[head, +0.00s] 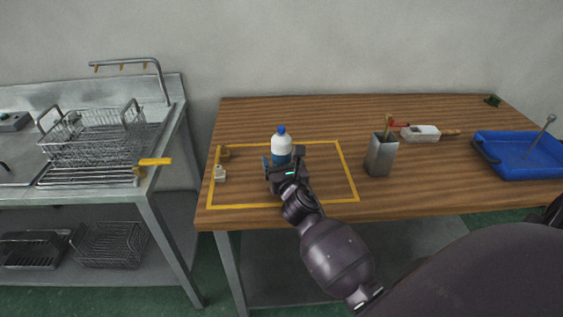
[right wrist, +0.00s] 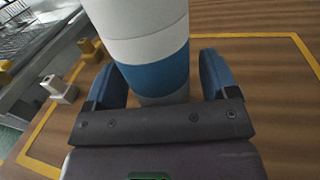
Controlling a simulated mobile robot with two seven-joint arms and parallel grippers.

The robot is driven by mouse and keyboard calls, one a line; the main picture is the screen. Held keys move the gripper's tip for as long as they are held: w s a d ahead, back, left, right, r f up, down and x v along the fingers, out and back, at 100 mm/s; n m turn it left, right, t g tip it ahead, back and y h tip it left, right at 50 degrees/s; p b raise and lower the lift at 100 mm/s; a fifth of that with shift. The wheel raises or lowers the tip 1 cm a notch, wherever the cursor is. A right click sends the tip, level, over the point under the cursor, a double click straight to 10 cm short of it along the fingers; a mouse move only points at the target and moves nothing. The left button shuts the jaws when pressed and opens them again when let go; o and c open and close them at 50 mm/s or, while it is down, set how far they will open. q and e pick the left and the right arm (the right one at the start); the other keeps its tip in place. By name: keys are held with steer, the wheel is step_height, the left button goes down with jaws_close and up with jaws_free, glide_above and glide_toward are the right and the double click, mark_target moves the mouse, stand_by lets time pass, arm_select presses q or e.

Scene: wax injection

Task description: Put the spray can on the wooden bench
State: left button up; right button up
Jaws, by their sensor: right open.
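The spray can (head: 281,146) is white and blue with a blue cap. It stands upright on the wooden bench (head: 300,118), inside a yellow outlined rectangle. My right gripper (head: 283,163) is at its near side, low on the can. In the right wrist view the can (right wrist: 150,72) stands between the two blue fingers of my right gripper (right wrist: 165,80), which are open on either side of it, with a gap on the right. The can's lower part is partly hidden by the gripper in the head view. My left gripper is not in view.
Small yellow and white pieces (head: 220,173) lie left of the can. A grey metal holder (head: 381,155) with tools, a white-headed brush (head: 421,133) and a blue tray (head: 510,170) are to the right. A metal sink table with a wire rack (head: 92,140) stands left.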

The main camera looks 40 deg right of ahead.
steer(key=shift+r, duration=0.25)
steer(key=v, duration=1.2)
